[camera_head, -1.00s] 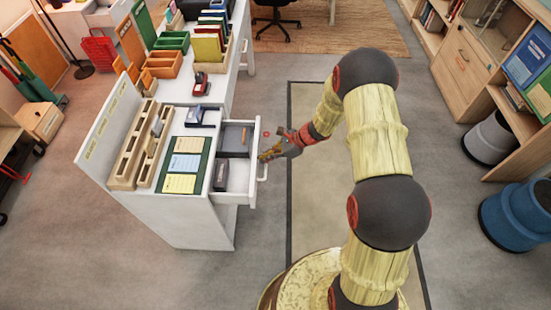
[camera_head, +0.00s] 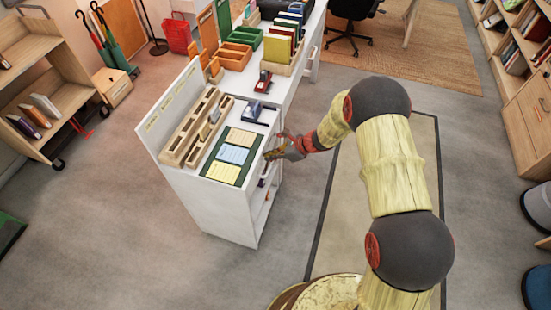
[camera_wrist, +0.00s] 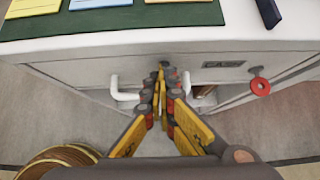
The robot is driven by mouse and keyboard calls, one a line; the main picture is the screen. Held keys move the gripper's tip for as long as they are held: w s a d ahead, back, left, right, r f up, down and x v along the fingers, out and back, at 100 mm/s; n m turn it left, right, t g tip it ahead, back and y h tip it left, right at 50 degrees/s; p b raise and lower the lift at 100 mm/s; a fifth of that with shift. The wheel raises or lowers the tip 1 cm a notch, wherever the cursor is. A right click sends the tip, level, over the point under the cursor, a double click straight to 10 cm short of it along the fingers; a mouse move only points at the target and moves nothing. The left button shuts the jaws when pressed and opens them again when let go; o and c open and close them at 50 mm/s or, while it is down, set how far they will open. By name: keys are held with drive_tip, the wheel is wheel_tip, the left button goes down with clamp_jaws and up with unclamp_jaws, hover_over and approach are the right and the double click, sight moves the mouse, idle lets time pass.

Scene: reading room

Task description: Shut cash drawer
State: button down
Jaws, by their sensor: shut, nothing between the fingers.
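The cash drawer (camera_wrist: 95,72) shows in the wrist view as a pale front with a CASH label (camera_wrist: 223,64), under the counter top. Its front looks about flush with the desk, and its inside is out of sight. A white handle (camera_wrist: 122,92) crosses the front, partly hidden by my fingers. My gripper (camera_wrist: 162,74) is shut and empty, its fingertips at the drawer front by the handle; I cannot tell if they touch it. In the head view my gripper (camera_head: 269,155) is at the right side of the white desk (camera_head: 215,205), and the drawer front is mostly hidden.
A green board with note cards (camera_head: 232,154) and wooden racks (camera_head: 195,125) lie on top. A book cart (camera_head: 45,95) stands left. Floor right of the desk is open.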

drive_tip(key=shift+a+r, duration=0.1)
drive_tip(key=shift+a, duration=0.05)
drive_tip(key=d+f+p+v, duration=0.2)
drive_tip(key=p+v, duration=0.1)
drive_tip(key=v, duration=1)
drive_tip(key=shift+s+p, duration=0.25)
drive_tip(key=shift+p, duration=0.1)
drive_tip(key=shift+f, duration=0.15)
